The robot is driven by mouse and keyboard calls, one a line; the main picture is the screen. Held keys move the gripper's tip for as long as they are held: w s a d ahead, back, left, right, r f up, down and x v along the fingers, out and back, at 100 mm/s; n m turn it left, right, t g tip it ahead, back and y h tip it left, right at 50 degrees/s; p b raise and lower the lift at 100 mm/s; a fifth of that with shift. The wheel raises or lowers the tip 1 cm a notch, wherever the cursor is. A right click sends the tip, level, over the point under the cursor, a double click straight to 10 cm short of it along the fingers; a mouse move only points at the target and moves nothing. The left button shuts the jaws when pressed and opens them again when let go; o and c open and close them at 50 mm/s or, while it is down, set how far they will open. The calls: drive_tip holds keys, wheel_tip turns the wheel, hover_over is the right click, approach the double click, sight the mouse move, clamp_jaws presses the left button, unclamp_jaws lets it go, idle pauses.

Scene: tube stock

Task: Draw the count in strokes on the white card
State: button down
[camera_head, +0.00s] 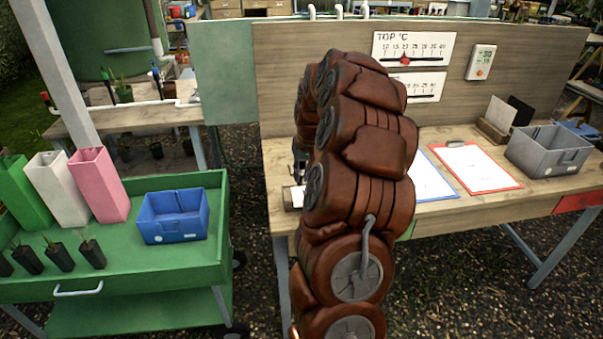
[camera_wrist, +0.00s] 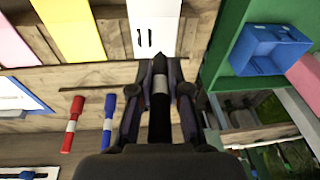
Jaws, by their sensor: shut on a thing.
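The white card (camera_wrist: 153,22) is at the top of the wrist view, with two short black upright strokes on its lower part. My gripper (camera_wrist: 160,92) is shut on a black marker (camera_wrist: 160,110) with a pale band. The marker's dark tip points up the picture at the card's lower edge, right of the strokes; I cannot tell whether it touches. A red marker (camera_wrist: 72,125) and a blue marker (camera_wrist: 108,122) lie on the wood to the left. In the head view my arm hides the card and most of my gripper.
A yellow card (camera_wrist: 75,28) and a pink one (camera_wrist: 14,48) are left of the white card. The bench (camera_head: 450,195) also holds a red clipboard (camera_head: 478,168) and a grey crate (camera_head: 548,150). A green cart (camera_head: 120,260) with a blue crate (camera_head: 172,216) stands left.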

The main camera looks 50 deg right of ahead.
drive_tip(key=shift+s+f+b, duration=0.1)
drive_tip(key=shift+f+b, duration=0.6)
drive_tip(key=shift+b, duration=0.5)
idle(1.0)
drive_tip(key=shift+s+a+b, duration=0.8)
drive_tip(key=shift+s+b, duration=0.1)
drive_tip(key=shift+b, duration=0.8)
idle(1.8)
drive_tip(key=shift+r, duration=0.25)
idle(0.4)
drive_tip(key=shift+w+v, duration=0.25)
drive_tip(key=shift+v, duration=1)
drive_tip(key=shift+r, duration=0.25)
